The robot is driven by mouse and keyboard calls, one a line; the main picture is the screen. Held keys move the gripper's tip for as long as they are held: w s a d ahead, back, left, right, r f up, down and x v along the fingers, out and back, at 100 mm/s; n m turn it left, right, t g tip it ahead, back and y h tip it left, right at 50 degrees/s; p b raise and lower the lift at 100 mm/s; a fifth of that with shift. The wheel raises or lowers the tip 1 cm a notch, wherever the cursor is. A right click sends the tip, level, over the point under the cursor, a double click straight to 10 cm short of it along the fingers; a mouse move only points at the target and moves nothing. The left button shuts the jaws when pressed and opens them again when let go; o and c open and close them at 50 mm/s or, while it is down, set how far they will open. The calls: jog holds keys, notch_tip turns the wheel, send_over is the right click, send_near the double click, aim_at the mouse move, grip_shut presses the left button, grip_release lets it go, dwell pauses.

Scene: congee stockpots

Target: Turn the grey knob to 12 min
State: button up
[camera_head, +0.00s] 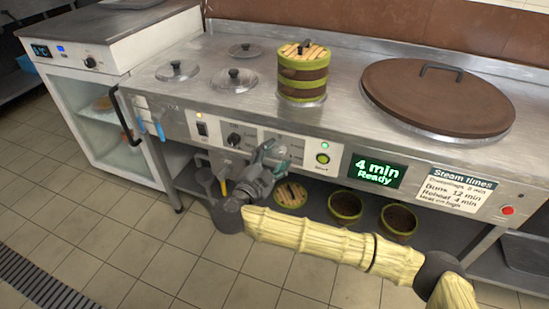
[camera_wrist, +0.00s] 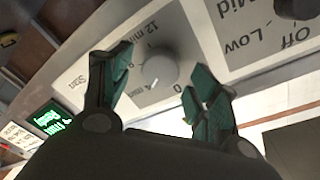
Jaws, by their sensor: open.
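The grey knob (camera_wrist: 158,69) is on a grey plate marked 0, 4 min and 12 min in the wrist view. Its pointer is too small to read surely. My gripper (camera_wrist: 160,88) is open, with its green fingertips on either side of the knob and gaps visible. I cannot tell how far the tips are from the panel. In the head view my gripper (camera_head: 270,154) is at the front panel and hides the grey knob. The display (camera_head: 375,171) reads "4 min Ready".
A dark heat knob (camera_head: 234,139) marked Off, Low and Mid is beside the grey knob. A green button (camera_head: 322,158) and a red button (camera_head: 507,210) are on the panel. The steam times sign (camera_head: 462,190) lists buns 12 min. A steamer (camera_head: 302,75) stands on top.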

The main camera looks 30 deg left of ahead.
jog(key=shift+w, duration=0.25)
jog(key=c, duration=1)
